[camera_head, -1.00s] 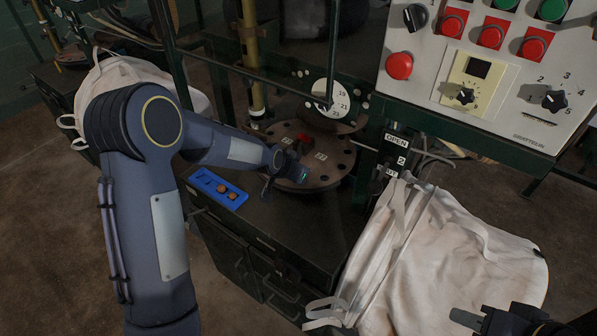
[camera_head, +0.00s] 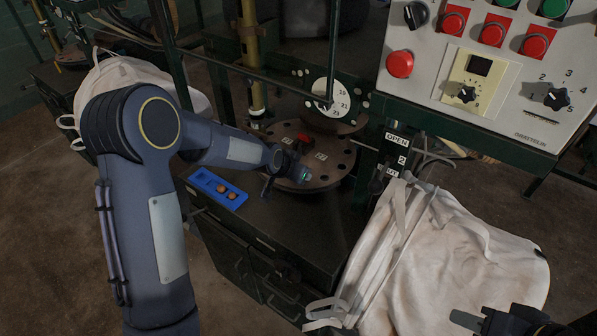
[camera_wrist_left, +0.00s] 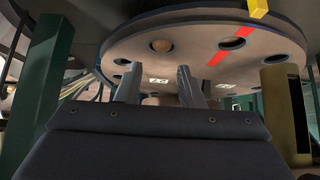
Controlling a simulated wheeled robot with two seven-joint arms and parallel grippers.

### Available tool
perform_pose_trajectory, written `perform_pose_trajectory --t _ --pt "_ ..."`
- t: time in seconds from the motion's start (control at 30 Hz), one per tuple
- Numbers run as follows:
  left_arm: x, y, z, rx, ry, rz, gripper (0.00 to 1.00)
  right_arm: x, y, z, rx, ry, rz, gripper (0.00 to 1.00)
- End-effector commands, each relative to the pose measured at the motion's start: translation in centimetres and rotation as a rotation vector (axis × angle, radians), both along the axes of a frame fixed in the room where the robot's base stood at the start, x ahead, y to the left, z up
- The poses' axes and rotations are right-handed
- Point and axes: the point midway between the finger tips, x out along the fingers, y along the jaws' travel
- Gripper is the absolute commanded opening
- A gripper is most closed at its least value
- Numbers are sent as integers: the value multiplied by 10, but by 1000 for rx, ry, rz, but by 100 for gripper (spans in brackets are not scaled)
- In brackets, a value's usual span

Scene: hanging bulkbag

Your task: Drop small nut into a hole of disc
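The round brown disc (camera_head: 325,179) lies flat on the dark machine, with holes around its rim and a red mark near its middle. My left gripper is over the disc's near side, its fingers mostly hidden by the arm in the head view. In the left wrist view its two fingers (camera_wrist_left: 160,85) stand apart with nothing clearly held between them. The disc (camera_wrist_left: 270,80) fills the view beyond them. One hole shows a round brown shape (camera_wrist_left: 161,46); I cannot tell whether it is a nut. My right gripper (camera_head: 466,319) is at the lower right, partly cut off.
A blue tray (camera_head: 207,183) with two brown round pieces (camera_head: 227,191) lies left of the disc. A control panel (camera_head: 480,100) is above right. A green bar and a dial (camera_head: 330,98) stand behind the disc.

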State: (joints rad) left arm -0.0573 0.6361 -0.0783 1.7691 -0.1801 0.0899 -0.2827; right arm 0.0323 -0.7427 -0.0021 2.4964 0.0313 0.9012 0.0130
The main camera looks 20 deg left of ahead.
Motion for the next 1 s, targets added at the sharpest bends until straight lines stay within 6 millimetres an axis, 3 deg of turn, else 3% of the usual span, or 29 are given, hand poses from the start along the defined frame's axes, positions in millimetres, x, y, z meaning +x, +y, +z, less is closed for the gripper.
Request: perform_pose_trajectory --t 0.27,0.6,1.0 --pt "-3 1 5 0 -1 1 35 0 0 -1 0 0 0 34" --pt "-36 13 47 -1 -4 1 35 0 0 -7 0 0 0 34" --pt "-56 21 68 -11 7 15 35 0 0 -8 0 0 0 34"
